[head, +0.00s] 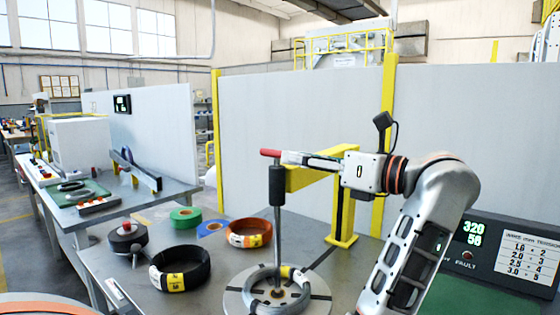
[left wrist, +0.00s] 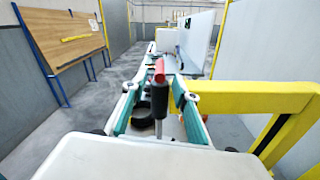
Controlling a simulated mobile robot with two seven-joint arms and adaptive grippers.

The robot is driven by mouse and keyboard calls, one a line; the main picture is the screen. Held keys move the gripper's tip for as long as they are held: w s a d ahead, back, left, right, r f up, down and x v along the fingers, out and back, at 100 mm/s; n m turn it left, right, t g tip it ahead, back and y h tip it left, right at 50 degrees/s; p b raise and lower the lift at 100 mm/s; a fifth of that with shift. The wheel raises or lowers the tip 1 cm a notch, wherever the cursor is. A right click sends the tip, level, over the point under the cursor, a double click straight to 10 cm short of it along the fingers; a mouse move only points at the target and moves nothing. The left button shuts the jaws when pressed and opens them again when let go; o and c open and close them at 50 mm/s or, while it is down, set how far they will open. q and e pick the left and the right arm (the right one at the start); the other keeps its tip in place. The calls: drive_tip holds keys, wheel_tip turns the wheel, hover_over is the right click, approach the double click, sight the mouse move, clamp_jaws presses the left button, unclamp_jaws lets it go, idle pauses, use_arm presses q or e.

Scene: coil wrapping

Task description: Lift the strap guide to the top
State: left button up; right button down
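The strap guide (head: 277,186) appears as a black sleeve high on a thin upright metal post (head: 278,235). A red handle (head: 270,153) sticks out sideways above it. My left gripper (head: 290,157) is level with the red handle, just to its right. In the left wrist view the teal fingers of my left gripper (left wrist: 159,80) are spread. The red handle (left wrist: 160,70) and black sleeve (left wrist: 158,101) show between them with gaps on both sides. A grey coil (head: 276,292) with a yellow label lies around the post's foot on a round slotted plate (head: 232,303). My right gripper is not in view.
A yellow bracket (head: 340,200) stands close behind my left gripper. A black coil (head: 180,268), an orange-labelled coil (head: 249,233) and a green roll (head: 186,217) lie on the grey table (head: 120,272). A display panel (head: 505,250) stands at the right.

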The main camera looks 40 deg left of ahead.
sight(277, 155)
use_arm(q)
drive_tip(key=a, duration=0.6)
drive_tip(key=shift+s+a, duration=0.25)
drive_tip(key=shift+s, duration=0.1)
clamp_jaws()
